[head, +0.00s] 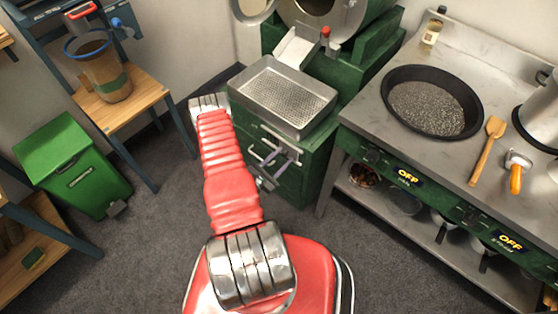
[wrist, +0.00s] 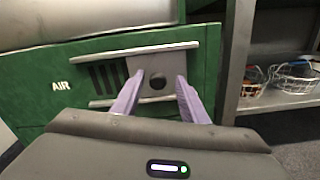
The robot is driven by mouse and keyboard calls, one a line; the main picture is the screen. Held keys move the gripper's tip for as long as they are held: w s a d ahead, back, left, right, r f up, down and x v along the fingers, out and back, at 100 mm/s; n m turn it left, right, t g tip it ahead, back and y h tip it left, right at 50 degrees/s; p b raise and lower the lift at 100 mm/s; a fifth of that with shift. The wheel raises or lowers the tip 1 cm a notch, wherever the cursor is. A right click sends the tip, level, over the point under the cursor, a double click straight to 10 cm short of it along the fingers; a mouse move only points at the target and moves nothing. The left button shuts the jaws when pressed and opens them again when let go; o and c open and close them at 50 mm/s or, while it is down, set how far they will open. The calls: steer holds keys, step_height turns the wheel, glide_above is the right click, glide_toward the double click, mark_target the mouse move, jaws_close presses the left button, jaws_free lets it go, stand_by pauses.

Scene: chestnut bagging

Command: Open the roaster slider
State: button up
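The roaster is the green machine (head: 306,160) at the top middle of the head view. In the wrist view its green front (wrist: 60,68) carries the word AIR, and the slider (wrist: 139,68) is a grey metal plate with a dark round knob (wrist: 157,82), set between two metal rails. Dark vent slots show left of the plate. My gripper (wrist: 157,90) is open, with its two purple fingers apart, one on each side of the knob in the picture. Whether they touch the knob I cannot tell. In the head view my gripper (head: 275,152) is in front of the roaster's lower front.
A perforated metal tray (head: 283,95) juts out above the slider. A steel counter (head: 360,110) with a black pan (head: 432,102) stands to the right, with wire baskets (wrist: 293,75) on its lower shelf. A green bin (head: 75,165) and a wooden stand (head: 140,95) are at left.

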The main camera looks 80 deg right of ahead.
steer(key=shift+w+a, duration=0.1)
steer(key=shift+w, duration=0.05)
steer(key=v, duration=1.3)
steer(key=shift+a, duration=0.25)
steer(key=shift+f, duration=0.1)
stand_by(0.6)
